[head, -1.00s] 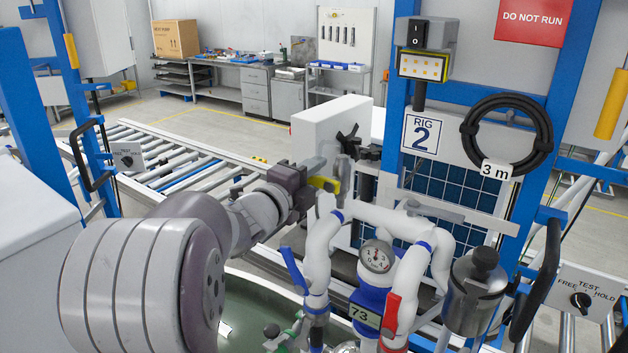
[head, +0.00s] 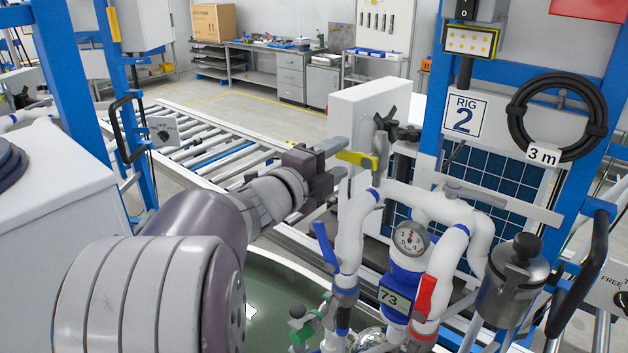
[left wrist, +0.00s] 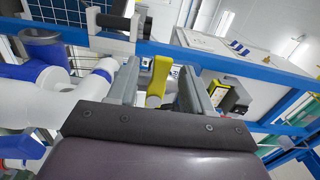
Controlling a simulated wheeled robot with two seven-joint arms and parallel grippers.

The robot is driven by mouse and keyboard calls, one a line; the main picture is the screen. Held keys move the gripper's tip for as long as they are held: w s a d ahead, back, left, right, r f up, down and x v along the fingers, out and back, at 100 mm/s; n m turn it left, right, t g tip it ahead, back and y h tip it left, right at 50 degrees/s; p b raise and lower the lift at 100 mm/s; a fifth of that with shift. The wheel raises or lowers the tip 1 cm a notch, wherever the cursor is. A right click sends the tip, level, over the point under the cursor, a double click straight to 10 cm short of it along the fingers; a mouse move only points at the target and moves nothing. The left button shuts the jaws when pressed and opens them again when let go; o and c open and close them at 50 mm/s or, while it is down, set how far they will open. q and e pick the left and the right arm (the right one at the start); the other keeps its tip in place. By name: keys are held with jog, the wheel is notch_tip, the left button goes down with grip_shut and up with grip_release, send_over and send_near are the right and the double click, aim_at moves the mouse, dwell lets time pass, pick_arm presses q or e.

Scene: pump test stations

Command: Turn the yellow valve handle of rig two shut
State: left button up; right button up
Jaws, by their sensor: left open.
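In the left wrist view the yellow handle (left wrist: 159,76) stands between the two open fingers (left wrist: 158,88), with a gap showing on both sides. The RIG 2 sign (head: 463,114) hangs on the blue frame to the right. My right gripper is in neither view.
A blue handle (head: 325,246) and a red handle (head: 427,296) are on the white pipes below, beside a gauge (head: 411,239). A steel canister (head: 511,284) stands at the right. A roller conveyor (head: 205,150) runs behind my left arm.

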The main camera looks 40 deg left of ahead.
pick_arm(q)
jog(key=s+b, duration=0.2)
jog(key=s, duration=0.6)
jog(key=shift+a, duration=0.3)
jog(key=shift+s, duration=0.2)
jog(key=s+a+f+n+g+y, duration=0.1)
jog(key=a+f+n+g+y, duration=0.15)
jog(key=a+n+y, duration=0.55)
notch_tip(320, 180, down, 18)
jog(key=s+n+g+b, duration=0.2)
jog(key=n+g, duration=0.5)
jog(key=n, duration=0.4)
jog(key=s+d+f+g+h+b, duration=0.2)
jog(key=d+f+g+h, duration=0.1)
jog(key=d+f, duration=0.6)
jog(key=s+d+f+g+h+b, duration=0.2)
jog(key=s+d+f+g+h, duration=0.1)
jog(key=d+f, duration=0.7)
jog(key=d+g, duration=0.1)
jog(key=d, duration=0.3)
jog(key=shift+s+h, duration=0.35)
jog(key=shift+h, duration=0.05)
